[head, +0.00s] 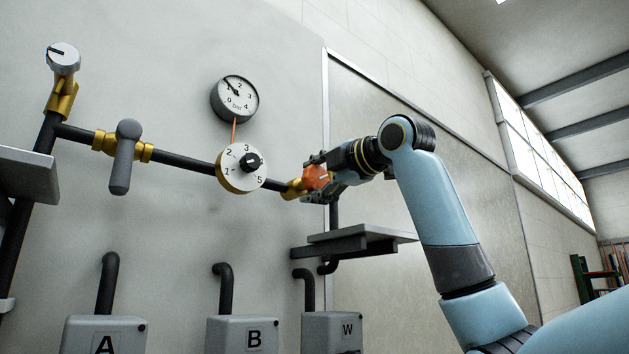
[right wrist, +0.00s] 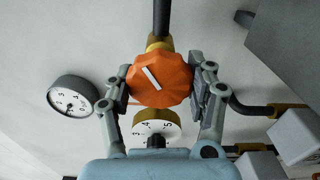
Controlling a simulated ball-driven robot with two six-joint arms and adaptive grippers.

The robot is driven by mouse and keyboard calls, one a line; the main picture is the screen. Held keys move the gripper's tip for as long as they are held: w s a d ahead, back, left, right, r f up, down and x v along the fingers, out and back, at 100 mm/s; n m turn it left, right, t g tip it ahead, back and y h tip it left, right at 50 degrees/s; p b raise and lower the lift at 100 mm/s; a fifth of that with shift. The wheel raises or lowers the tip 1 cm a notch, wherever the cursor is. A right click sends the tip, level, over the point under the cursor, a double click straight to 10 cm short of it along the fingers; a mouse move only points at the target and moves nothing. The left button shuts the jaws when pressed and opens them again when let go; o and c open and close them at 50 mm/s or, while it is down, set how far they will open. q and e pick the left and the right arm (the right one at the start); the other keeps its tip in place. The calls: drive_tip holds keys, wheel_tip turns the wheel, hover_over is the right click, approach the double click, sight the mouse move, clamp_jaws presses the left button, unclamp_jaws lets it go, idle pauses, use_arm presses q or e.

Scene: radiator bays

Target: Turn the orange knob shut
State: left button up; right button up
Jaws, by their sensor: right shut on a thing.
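The orange knob (head: 316,178) sits on a brass fitting at the right end of the dark pipe in the head view. In the right wrist view the orange knob (right wrist: 160,79) is faceted, with a white line slanting across its face. My right gripper (head: 322,180) is shut on the knob. In the right wrist view the fingers of my right gripper (right wrist: 163,92) lie on either side of the knob, their pads against its rim. My left gripper is not in view.
A numbered dial (head: 241,167) with a black knob, a pressure gauge (head: 235,98) and a grey lever valve (head: 124,156) lie left along the pipe. A small shelf (head: 345,243) juts out below the knob.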

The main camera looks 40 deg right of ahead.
drive_tip(key=m, duration=1.1)
drive_tip(key=shift+m, duration=0.4)
drive_tip(key=m, duration=0.5)
drive_tip(key=shift+d+m, duration=0.1)
drive_tip(key=shift+m, duration=0.2)
drive_tip(key=m+b, duration=0.1)
drive_tip(key=m, duration=0.4)
drive_tip(key=shift+f, duration=0.1)
drive_tip(key=m+b, duration=0.2)
drive_tip(key=m, duration=0.3)
drive_tip(key=shift+d, duration=0.1)
drive_tip(key=m+b, duration=0.2)
drive_tip(key=m, duration=0.3)
drive_tip(key=shift+f+b, duration=0.15)
drive_tip(key=shift+b, duration=0.2)
drive_tip(key=m+b, duration=0.3)
drive_tip(key=m, duration=0.2)
drive_tip(key=shift+w+f+m, duration=0.1)
drive_tip(key=shift+m, duration=0.2)
drive_tip(key=shift+m+b, duration=1.5)
drive_tip(key=shift+m, duration=0.6)
